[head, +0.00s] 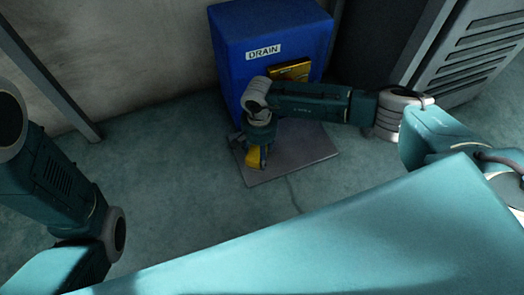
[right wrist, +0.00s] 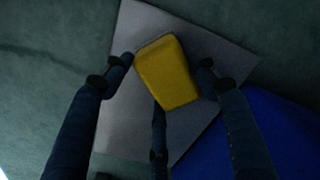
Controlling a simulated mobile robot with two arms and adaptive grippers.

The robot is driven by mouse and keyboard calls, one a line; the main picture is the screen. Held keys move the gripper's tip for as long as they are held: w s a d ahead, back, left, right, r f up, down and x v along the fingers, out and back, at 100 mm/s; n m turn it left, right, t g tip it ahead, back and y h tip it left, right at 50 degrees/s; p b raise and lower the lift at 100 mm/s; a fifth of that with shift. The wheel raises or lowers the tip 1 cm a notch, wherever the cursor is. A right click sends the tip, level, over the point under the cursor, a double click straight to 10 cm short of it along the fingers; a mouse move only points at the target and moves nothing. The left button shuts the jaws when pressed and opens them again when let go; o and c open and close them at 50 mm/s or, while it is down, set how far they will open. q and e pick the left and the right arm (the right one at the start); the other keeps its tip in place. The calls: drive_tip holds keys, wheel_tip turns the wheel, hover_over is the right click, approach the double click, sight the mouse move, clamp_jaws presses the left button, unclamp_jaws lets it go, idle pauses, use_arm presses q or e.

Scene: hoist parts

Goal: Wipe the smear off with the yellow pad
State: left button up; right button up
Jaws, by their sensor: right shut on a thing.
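The yellow pad (head: 253,158) is held in my right gripper (head: 262,152), low over a flat grey plate (head: 305,155) on the floor. In the right wrist view the pad (right wrist: 167,72) sits between the fingertips, slightly tilted, with the grey plate (right wrist: 147,30) behind it. I cannot tell whether the pad touches the plate. No smear can be made out on the visible part of the plate; the pad, gripper and arm hide some of it. My left arm shows at the left of the head view, but its gripper is out of the picture.
A blue box (head: 235,55) labelled DRAIN stands right behind the plate, with a yellow item (head: 290,70) at its front, partly behind my right arm. A grey louvred cabinet (head: 470,55) is at the back right. The floor (head: 180,180) left of the plate is clear.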

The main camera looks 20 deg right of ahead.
drive_tip(key=shift+d, duration=0.15)
drive_tip(key=d, duration=0.7)
drive_tip(key=shift+w+d+f, duration=0.1)
drive_tip(key=shift+d+f, duration=0.05)
drive_tip(key=shift+d, duration=0.1)
drive_tip(key=d, duration=0.6)
drive_tip(key=shift+d, duration=0.1)
drive_tip(key=shift+w+d+r+b, duration=0.15)
drive_tip(key=shift+d+b, duration=0.2)
drive_tip(key=shift+d, duration=1.55)
drive_tip(key=shift+w+d+r+b, duration=0.1)
drive_tip(key=shift+d+b, duration=0.25)
drive_tip(key=shift+d, duration=1.55)
wheel_tip(320, 180, up, 5)
drive_tip(key=p, duration=0.4)
